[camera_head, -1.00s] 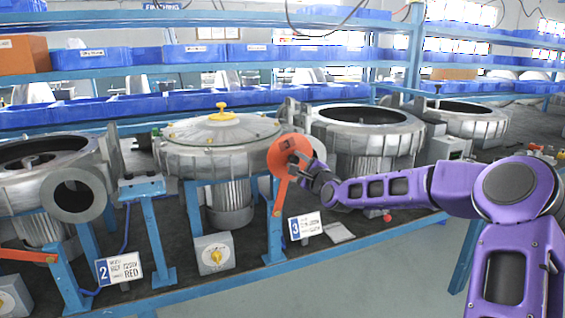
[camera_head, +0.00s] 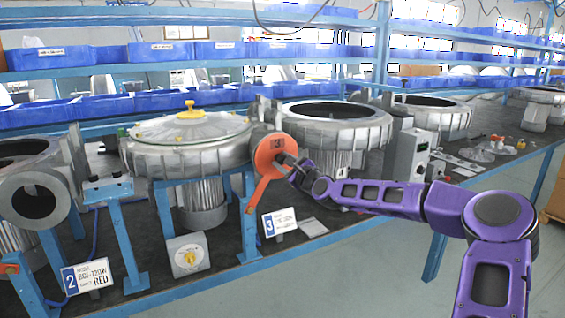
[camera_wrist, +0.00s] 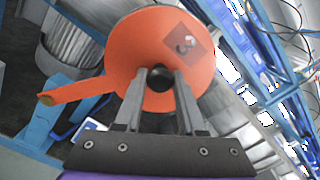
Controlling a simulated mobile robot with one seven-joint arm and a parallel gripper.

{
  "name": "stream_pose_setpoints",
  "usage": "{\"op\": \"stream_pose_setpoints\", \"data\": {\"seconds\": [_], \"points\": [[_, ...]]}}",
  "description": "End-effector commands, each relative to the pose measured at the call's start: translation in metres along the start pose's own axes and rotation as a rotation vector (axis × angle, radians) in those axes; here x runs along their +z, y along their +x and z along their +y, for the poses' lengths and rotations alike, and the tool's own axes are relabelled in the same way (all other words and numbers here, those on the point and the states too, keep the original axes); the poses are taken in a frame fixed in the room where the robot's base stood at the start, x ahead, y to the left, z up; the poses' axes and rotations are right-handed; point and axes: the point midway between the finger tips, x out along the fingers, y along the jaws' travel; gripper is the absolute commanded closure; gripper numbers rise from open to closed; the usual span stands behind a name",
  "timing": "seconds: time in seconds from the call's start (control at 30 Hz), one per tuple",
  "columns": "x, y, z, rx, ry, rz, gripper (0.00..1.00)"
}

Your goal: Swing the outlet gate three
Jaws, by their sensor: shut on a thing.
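Outlet gate three is an orange disc (camera_head: 268,152) with a dark square marked 3 and a flat orange arm slanting down left to a blue post (camera_head: 249,225). It stands at the right side of the lidded grey blower (camera_head: 185,150). My gripper (camera_head: 287,163) reaches it from the right. In the wrist view, the two fingers of my gripper (camera_wrist: 160,78) are closed around a dark knob (camera_wrist: 158,76) at the middle of the disc (camera_wrist: 135,45). The outlet behind the disc is hidden, so I cannot tell how much is covered.
A white card marked 3 (camera_head: 279,222) stands below the gate. A grey box with a yellow knob (camera_head: 188,254) sits on the bench's front edge. An open outlet flange (camera_head: 62,190) is at left; an open blower (camera_head: 335,125) stands behind my forearm. The front-right floor is clear.

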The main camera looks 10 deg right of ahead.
Motion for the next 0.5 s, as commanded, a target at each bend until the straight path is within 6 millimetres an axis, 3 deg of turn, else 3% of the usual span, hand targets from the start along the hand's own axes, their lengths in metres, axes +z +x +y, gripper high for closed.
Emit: {"op": "stream_pose_setpoints", "data": {"seconds": [0.1, 0.13, 0.27, 0.5], "points": [[-0.0007, 0.0000, -0.0050, -0.011, 0.003, 0.001, 1.00], [-0.0008, -0.0001, -0.0050, -0.011, 0.003, 0.001, 0.56], [-0.0011, -0.0001, -0.0038, -0.008, 0.002, 0.002, 0.32], [-0.0011, -0.0001, -0.0018, -0.004, 0.001, 0.002, 0.31]]}}
